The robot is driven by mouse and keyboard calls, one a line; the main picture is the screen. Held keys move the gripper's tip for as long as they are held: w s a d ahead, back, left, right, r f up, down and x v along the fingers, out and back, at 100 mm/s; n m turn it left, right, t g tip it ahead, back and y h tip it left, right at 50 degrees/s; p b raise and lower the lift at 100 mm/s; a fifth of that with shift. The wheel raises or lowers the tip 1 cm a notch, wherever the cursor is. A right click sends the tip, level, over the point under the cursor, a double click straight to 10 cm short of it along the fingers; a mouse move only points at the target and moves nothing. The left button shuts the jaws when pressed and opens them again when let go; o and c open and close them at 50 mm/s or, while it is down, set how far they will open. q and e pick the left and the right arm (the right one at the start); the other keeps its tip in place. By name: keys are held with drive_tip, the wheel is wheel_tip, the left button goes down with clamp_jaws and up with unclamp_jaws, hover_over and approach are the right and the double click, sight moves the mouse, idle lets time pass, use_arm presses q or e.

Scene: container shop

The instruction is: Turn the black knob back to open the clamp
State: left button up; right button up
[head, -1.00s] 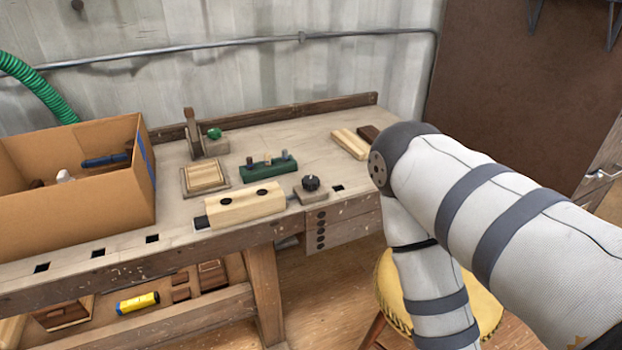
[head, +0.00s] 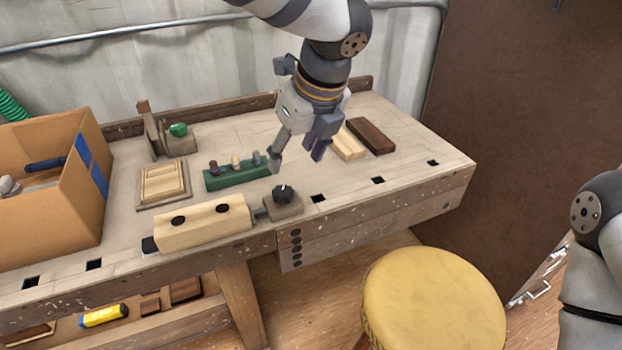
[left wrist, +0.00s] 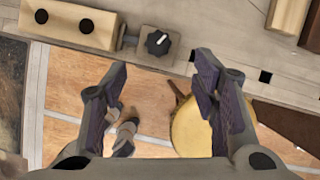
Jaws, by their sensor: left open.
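The black knob (head: 283,193) sits on a small grey-brown block at the bench's front edge, with a pale mark on its top. It also shows in the left wrist view (left wrist: 158,42), its white mark pointing to the upper right. The clamp's pale wooden jaw block (head: 203,222), with two dark holes, lies left of the knob, joined by a short metal piece. My left gripper (head: 297,158) is open and empty above the bench, apart from the knob. In the left wrist view the knob appears just beyond and between the open fingers (left wrist: 161,68). My right gripper is out of view.
A green peg holder (head: 237,177), a framed wooden square (head: 163,183) and a cardboard box (head: 50,222) stand on the bench (head: 400,165). Light and dark wood blocks (head: 371,136) lie behind the gripper. A yellow stool (head: 433,300) stands in front.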

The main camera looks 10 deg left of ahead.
sight(282, 190)
use_arm(q)
drive_tip(key=x, duration=1)
drive_tip(key=shift+s+a+f, duration=0.1)
drive_tip(key=shift+a+f, duration=0.1)
drive_tip(key=shift+f, duration=0.2)
drive_tip(key=c, duration=1.2)
